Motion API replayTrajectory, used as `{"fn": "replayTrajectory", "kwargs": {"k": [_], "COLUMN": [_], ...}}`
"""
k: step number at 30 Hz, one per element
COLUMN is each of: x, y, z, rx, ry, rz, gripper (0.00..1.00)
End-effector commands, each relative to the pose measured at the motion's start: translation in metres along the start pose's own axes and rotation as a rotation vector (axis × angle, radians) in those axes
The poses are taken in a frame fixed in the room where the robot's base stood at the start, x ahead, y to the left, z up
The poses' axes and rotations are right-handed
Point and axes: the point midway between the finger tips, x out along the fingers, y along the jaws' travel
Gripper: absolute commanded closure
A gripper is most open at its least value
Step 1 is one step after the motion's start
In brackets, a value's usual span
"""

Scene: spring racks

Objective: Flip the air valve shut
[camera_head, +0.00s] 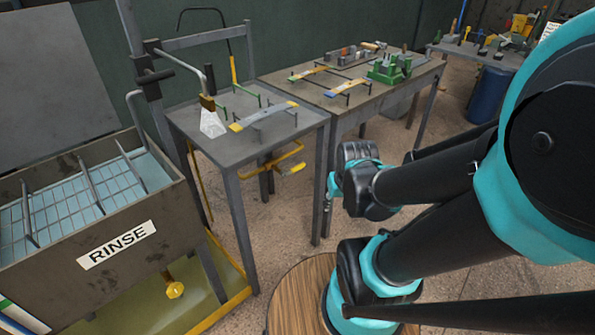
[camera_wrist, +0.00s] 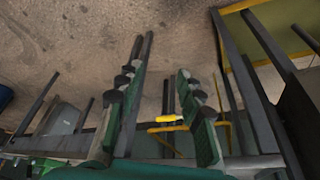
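Under the near grey table, a yellow pipe runs along a bracket and carries a small yellow handle (camera_head: 292,169), which looks like the air valve's lever. In the wrist view the yellow handle (camera_wrist: 172,117) lies across the picture between my fingers, farther off than they are and not touched. Its exact turn on the pipe is too small to tell. My gripper (camera_wrist: 160,78) is open and empty, its two green and dark fingers well apart. In the head view my wrist is beside the table's right front leg, with the fingers mostly hidden.
A rinse tank (camera_head: 120,240) stands left, with a yellow knob (camera_head: 174,290) below. Table legs flank the pipe. A second table (camera_head: 345,95) stands behind. The floor before the legs is clear.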

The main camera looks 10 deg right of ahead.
Motion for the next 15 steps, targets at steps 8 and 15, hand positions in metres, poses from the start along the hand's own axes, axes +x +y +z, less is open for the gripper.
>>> {"fn": "replayTrajectory", "kwargs": {"k": [8,15], "x": [-0.002,0.0], "y": [-0.006,-0.018], "z": [-0.038,-0.117], "rx": [-0.073,-0.238], "ry": [-0.009,-0.02], "rz": [-0.027,-0.089], "gripper": [1.0,1.0]}}
